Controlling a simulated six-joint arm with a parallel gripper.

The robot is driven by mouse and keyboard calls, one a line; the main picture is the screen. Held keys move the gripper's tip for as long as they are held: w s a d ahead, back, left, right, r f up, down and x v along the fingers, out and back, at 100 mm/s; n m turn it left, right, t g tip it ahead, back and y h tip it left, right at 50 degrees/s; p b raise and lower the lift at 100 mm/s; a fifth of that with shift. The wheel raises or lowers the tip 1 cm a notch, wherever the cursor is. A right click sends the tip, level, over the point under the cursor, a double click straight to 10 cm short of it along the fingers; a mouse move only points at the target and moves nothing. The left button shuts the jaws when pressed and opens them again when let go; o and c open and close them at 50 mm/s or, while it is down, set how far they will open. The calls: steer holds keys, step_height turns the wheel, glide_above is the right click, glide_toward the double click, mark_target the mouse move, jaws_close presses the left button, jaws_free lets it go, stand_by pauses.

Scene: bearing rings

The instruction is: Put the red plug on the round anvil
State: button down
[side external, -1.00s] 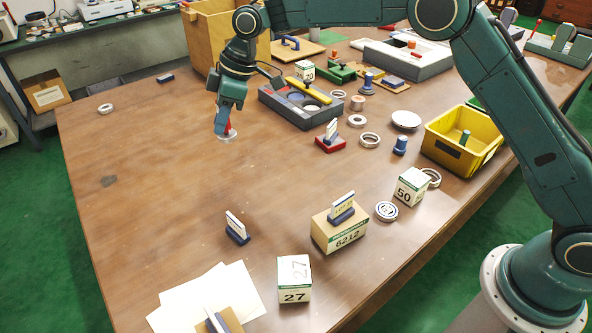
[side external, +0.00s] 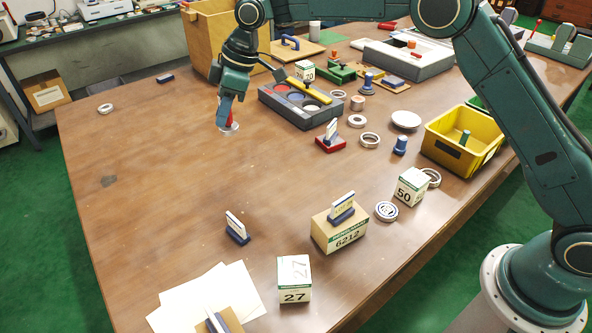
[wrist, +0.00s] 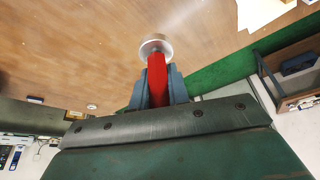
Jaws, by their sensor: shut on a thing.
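My gripper (side external: 227,112) is shut on the red plug (wrist: 157,82), which shows as a long red bar between the two blue-grey fingers in the wrist view. A pale round ring or disc (side external: 229,129) sits at the plug's lower end, and it also shows in the wrist view (wrist: 155,46). The gripper is over the left back part of the table; the height is hard to tell. A silvery round disc (side external: 405,119), likely the round anvil, lies at right of centre on the table, well away from the gripper.
A grey tray (side external: 300,119) with round wells stands right of the gripper. A red block with a card (side external: 330,143), metal rings (side external: 370,140), a blue plug (side external: 400,146) and a yellow bin (side external: 447,151) lie farther right. The left table is mostly clear.

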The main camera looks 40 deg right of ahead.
steer(key=w+d+r+m+t+h, duration=0.1)
steer(key=w+d+m, duration=0.15)
steer(key=d, duration=0.65)
steer(key=w+d+m+t, duration=0.1)
steer(key=w+d+m, duration=0.15)
steer(key=d, duration=0.55)
step_height(320, 180, up, 2)
steer(key=m+h, duration=0.5)
steer(key=m, duration=0.8)
glide_above(406, 117)
step_height(406, 117, down, 16)
steer(key=shift+r, duration=0.25)
steer(key=shift+a+f, duration=0.1)
steer(key=shift+f, duration=2.05)
steer(key=shift+f, duration=0.15)
